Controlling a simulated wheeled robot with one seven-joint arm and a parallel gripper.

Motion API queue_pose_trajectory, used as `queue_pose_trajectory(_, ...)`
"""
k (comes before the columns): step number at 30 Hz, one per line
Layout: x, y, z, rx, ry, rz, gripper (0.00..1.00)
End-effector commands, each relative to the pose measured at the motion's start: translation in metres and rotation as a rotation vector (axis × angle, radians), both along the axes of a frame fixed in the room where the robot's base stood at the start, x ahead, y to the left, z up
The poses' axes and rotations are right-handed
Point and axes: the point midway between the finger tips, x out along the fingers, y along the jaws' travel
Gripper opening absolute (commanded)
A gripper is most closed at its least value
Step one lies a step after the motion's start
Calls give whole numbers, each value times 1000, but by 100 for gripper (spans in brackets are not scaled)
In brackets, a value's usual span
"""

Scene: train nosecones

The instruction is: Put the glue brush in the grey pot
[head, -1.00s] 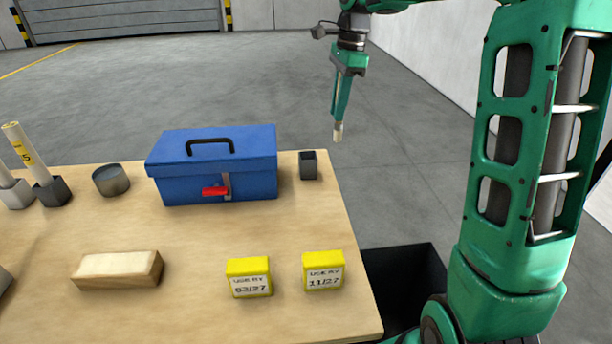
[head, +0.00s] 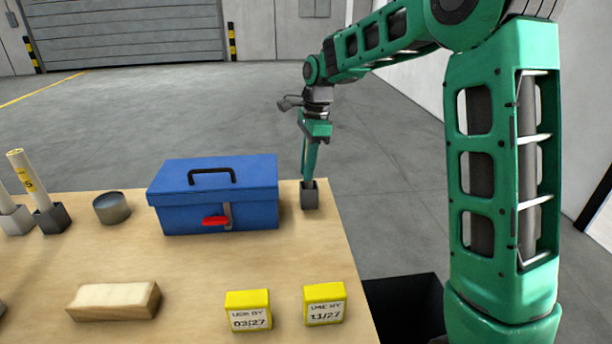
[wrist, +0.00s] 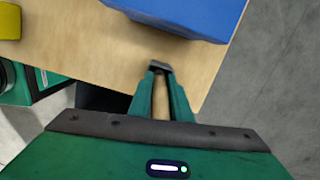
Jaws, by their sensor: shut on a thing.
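In the wrist view my gripper (wrist: 161,90) is shut on the glue brush (wrist: 161,103), whose pale handle shows between the fingers.
A round grey tin (head: 112,208), a wooden block (head: 113,302) and two yellow "use by" boxes (head: 248,311) (head: 324,304) are on the table (head: 200,275). Holders with rolls stand at the far left. A black bin (head: 403,305) is beside the table.

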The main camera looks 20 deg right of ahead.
Motion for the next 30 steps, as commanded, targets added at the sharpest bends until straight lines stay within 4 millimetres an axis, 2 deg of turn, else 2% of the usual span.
queue_pose_trajectory(4,0,0,-19,-1,2,-1,0)
queue_pose_trajectory(14,0,0,-22,0,1,-1,0)
queue_pose_trajectory(15,0,0,-23,0,1,-1,20)
queue_pose_trajectory(17,0,0,-23,0,1,-1,34)
queue_pose_trajectory(26,0,0,-22,0,0,-1,36)
queue_pose_trajectory(30,1,-1,-14,0,-3,-1,36)
